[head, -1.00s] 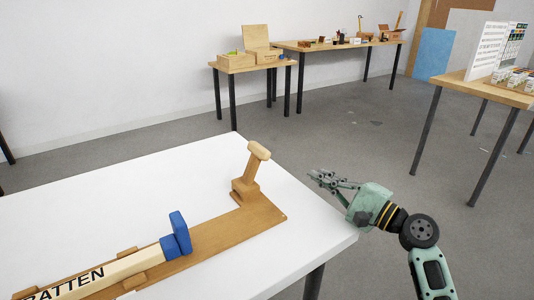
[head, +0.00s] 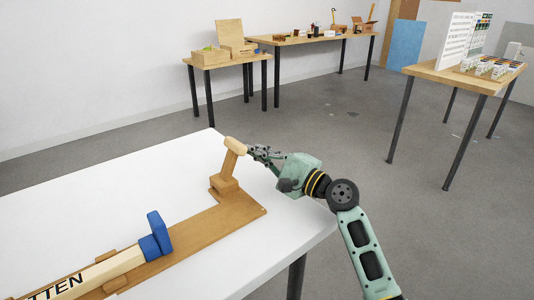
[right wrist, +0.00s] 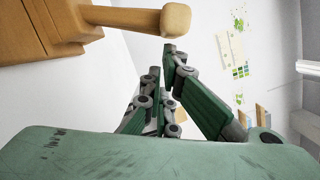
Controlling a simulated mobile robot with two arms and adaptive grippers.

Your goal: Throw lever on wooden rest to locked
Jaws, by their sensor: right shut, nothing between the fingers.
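The wooden rest (head: 195,240) lies on the white table, with a tilted wooden lever (head: 231,163) standing on a block at its far right end. My left gripper is not in view.
A lettered wooden bar (head: 108,268) with a blue end piece (head: 156,236) lies along the rest at left. The white table (head: 110,190) is clear around it. Other tables with boxes and small items (head: 310,38) stand farther back.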

